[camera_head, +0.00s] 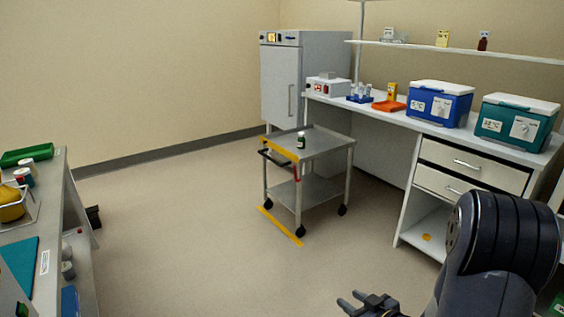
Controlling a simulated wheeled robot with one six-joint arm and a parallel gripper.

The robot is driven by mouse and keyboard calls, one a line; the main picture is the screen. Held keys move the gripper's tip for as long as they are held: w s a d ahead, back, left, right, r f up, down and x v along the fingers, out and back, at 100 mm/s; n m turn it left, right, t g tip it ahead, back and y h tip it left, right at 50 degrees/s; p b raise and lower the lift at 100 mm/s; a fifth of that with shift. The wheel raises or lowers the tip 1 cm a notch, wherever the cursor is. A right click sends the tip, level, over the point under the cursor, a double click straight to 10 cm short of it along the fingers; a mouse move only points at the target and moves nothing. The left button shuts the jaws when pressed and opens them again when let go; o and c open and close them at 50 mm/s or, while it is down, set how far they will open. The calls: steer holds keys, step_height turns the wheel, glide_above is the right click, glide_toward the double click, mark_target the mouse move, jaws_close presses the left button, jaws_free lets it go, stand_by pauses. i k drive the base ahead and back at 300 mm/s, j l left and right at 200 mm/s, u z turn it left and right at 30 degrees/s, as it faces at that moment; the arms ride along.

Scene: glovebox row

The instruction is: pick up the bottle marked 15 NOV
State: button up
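A small dark bottle with a pale label (301,140) stands upright on the top of a grey wheeled cart (325,143) in the middle of the room. A small brown bottle (483,41) stands on the wall shelf at the upper right. The writing on both is too small to read, so I cannot tell which is marked 15 NOV. My gripper (349,299) is low at the bottom of the view, nearer to me than the cart and apart from both bottles. Its two fingers are spread with nothing visible between them.
A bench (380,115) with a blue cooler (437,104) and a green cooler (513,122) runs along the right. A grey cabinet (282,85) stands behind the cart. A table (50,235) is at left. The floor (190,235) between is clear.

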mark_target(301, 140)
steer(key=i, duration=2)
steer(key=i+j, duration=0.1)
steer(key=i, duration=1.9)
steer(key=l+z, duration=0.05)
steer(key=l, duration=0.05)
